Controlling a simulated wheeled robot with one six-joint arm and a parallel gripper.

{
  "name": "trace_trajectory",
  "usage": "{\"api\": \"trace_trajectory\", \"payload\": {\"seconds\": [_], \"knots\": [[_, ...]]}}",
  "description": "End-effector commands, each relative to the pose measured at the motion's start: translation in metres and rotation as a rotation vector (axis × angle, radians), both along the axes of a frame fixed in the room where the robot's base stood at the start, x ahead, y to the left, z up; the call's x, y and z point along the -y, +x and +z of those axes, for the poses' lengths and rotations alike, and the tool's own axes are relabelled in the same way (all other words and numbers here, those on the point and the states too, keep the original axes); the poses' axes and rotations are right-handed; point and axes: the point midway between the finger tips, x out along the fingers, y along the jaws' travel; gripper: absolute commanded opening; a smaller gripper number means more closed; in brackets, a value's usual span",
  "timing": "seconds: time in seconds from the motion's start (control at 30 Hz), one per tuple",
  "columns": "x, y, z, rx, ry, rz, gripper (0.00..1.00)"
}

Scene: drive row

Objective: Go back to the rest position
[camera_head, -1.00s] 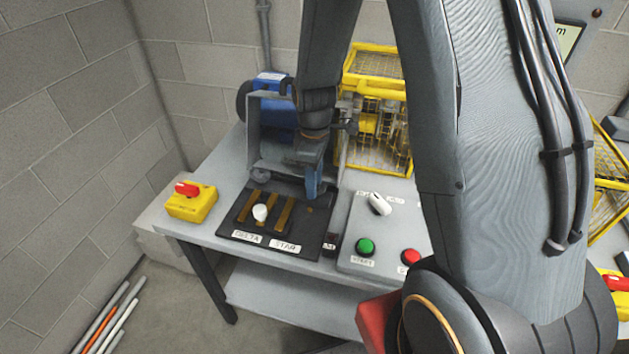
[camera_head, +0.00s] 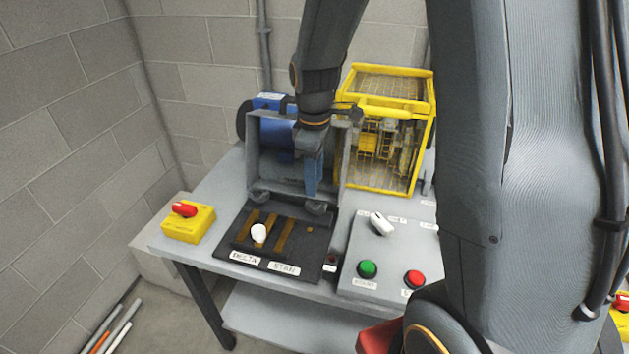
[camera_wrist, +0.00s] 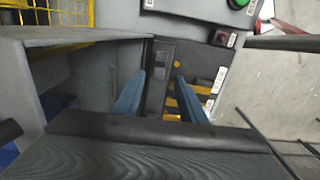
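My gripper (camera_head: 312,178) hangs above the table in front of the open grey box (camera_head: 268,182). Its two blue fingers also show in the wrist view (camera_wrist: 160,98), spread apart with no object visibly held between them. The black board (camera_head: 298,262) with yellow bars and the labels DELTA and STAR lies just in front and below. My arm runs across the right half of the head view and hides much there.
A blue motor (camera_head: 275,135) and a yellow mesh cage (camera_head: 385,130) stand behind. A sloped panel (camera_head: 348,270) has a white selector (camera_head: 381,223), green button (camera_head: 367,269) and red button (camera_head: 414,279). A yellow box with a red switch (camera_head: 202,220) sits at the table's left.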

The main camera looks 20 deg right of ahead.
Motion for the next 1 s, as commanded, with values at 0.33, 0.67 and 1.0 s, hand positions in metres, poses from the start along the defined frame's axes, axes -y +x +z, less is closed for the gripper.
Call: {"api": "trace_trajectory", "payload": {"seconds": [0.33,0.67,1.0], "knots": [[0.000,-0.002,0.001,0.002,0.000,-0.013,0.38],[0.003,-0.065,0.020,0.056,0.015,-0.476,0.38],[0.005,-0.129,0.027,0.101,0.053,-0.939,0.38]]}}
